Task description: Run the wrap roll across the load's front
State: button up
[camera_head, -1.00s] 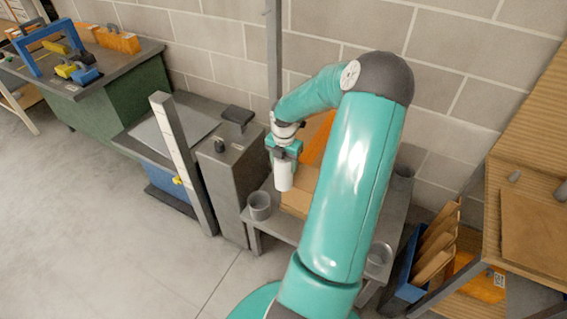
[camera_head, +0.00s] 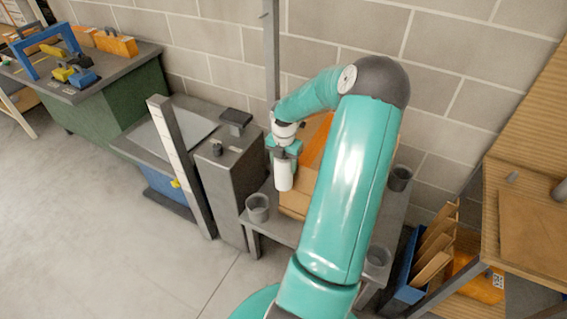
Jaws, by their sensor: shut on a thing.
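My gripper (camera_head: 284,160) is shut on the white wrap roll (camera_head: 283,177), which hangs upright below it. The roll is at the left end of the load, a cardboard box with an orange part (camera_head: 313,142), and overlaps its near left edge in the picture. I cannot tell whether the roll touches the load. The load stands on a grey table (camera_head: 286,229), and my teal arm hides much of its right side.
Grey cups stand at the table's corners, one at the near left (camera_head: 257,208), one at the near right (camera_head: 378,256) and one at the far right (camera_head: 399,178). A grey cabinet (camera_head: 229,190) is close on the left. A blue bin of cardboard (camera_head: 409,275) is at right. Open floor lies left.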

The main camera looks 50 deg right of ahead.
jog(key=shift+d, duration=0.3)
jog(key=shift+s+d, duration=0.2)
jog(key=shift+s, duration=1.25)
jog(key=shift+s+d, duration=0.2)
jog(key=shift+s, duration=1.2)
jog(key=shift+s+d, duration=0.2)
jog(key=shift+s, duration=1.25)
jog(key=s+d, duration=0.1)
jog(key=s, duration=0.7)
jog(key=shift+s, duration=0.3)
jog(key=shift+s+d, duration=0.3)
jog(key=shift+s, duration=0.7)
jog(key=shift+s+d, duration=0.35)
jog(key=shift+s, duration=0.6)
jog(key=shift+s+d, duration=0.3)
jog(key=shift+s, duration=0.7)
jog(key=shift+c, duration=0.5)
jog(key=shift+s, duration=2.75)
jog(key=w, duration=0.6)
